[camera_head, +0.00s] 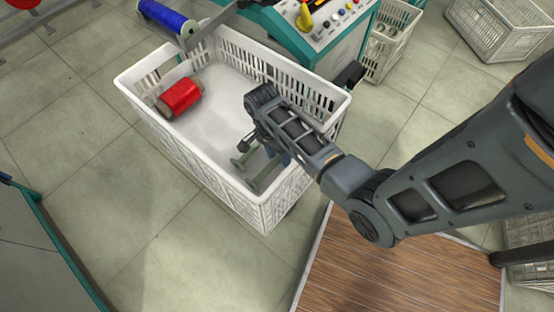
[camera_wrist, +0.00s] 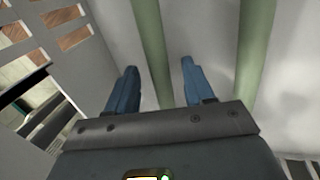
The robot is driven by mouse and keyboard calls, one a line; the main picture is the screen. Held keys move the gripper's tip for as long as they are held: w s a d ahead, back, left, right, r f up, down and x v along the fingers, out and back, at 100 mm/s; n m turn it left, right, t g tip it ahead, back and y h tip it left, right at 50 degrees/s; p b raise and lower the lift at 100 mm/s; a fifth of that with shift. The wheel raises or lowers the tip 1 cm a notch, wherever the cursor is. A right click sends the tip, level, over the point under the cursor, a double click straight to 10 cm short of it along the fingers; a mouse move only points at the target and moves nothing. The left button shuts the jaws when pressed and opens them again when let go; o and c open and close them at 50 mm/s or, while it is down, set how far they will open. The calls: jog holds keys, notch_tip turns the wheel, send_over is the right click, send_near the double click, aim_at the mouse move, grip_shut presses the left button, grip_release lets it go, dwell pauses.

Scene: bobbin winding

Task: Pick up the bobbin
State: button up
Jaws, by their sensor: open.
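My gripper (camera_head: 268,150) reaches down into the white crate (camera_head: 235,190) at its right end. In the wrist view its two blue fingers (camera_wrist: 157,75) are open and apart. A pale green bare bobbin (camera_wrist: 152,50) runs between the fingers, with no clear sign of contact. A second pale green bobbin core (camera_wrist: 254,50) lies to the right, outside the fingers. In the head view, pale green bobbin parts (camera_head: 242,162) show beside my gripper, partly hidden by it. A red-wound bobbin (camera_head: 181,97) lies at the crate's left end.
A machine with a control panel (camera_head: 330,22) stands behind the crate, with a blue-wound bobbin (camera_head: 166,17) at its left. The crate's slatted wall (camera_wrist: 65,35) is left of my fingers in the wrist view. The crate's middle floor is clear. Other crates (camera_head: 505,30) stand at the back right.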

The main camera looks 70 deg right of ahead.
grip_shut()
dwell(0.4)
